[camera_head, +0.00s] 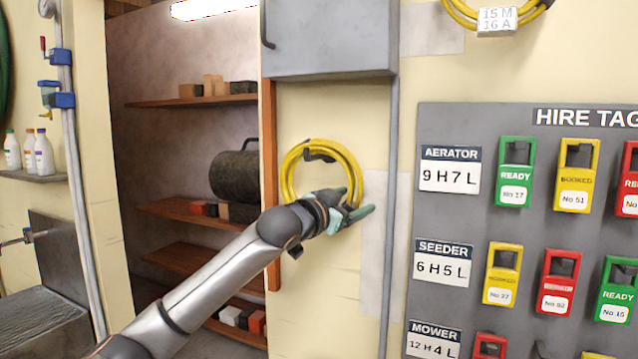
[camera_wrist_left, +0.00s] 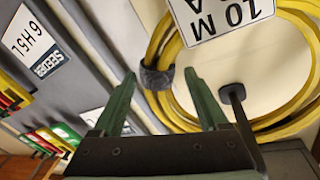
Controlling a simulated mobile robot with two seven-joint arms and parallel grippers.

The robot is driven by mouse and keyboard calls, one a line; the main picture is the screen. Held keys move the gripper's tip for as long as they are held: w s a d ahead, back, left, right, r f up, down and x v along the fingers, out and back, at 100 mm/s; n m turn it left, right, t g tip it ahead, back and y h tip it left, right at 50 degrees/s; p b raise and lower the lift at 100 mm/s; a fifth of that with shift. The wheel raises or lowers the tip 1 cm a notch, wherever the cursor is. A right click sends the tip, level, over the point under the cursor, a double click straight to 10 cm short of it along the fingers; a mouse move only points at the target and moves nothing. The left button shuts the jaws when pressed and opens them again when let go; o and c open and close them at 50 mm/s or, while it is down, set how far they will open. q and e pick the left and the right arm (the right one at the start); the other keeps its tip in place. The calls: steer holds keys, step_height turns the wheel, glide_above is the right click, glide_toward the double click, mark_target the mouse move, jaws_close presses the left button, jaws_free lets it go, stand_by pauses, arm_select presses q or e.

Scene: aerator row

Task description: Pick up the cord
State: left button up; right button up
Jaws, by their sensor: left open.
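The cord is a coiled yellow cable (camera_head: 289,172) hanging on the cream wall below the grey cabinet, with a dark strap at its top. My left gripper (camera_head: 359,202) is open at the coil's lower right and hides part of it. In the left wrist view the coil (camera_wrist_left: 166,50) lies ahead of the open fingers (camera_wrist_left: 159,76). A dark strap (camera_wrist_left: 156,78) around the cable shows between the fingertips. A white tag (camera_wrist_left: 222,14) marked 10 M and a dark hook (camera_wrist_left: 232,94) are also there. I cannot tell whether the fingers touch the cable. My right gripper is not in view.
A second yellow coil (camera_head: 459,12) with a 15 M 16 A tag hangs at the top right. A grey tag board (camera_head: 445,220) holds coloured tags. A grey cabinet (camera_head: 328,40) is above the cord, and a vertical pipe (camera_head: 391,270) runs to its right. Shelves (camera_head: 190,102) stand left.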

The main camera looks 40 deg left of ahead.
arm_select(q)
jaws_close()
stand_by(0.5)
stand_by(0.8)
steer(key=shift+r, duration=0.15)
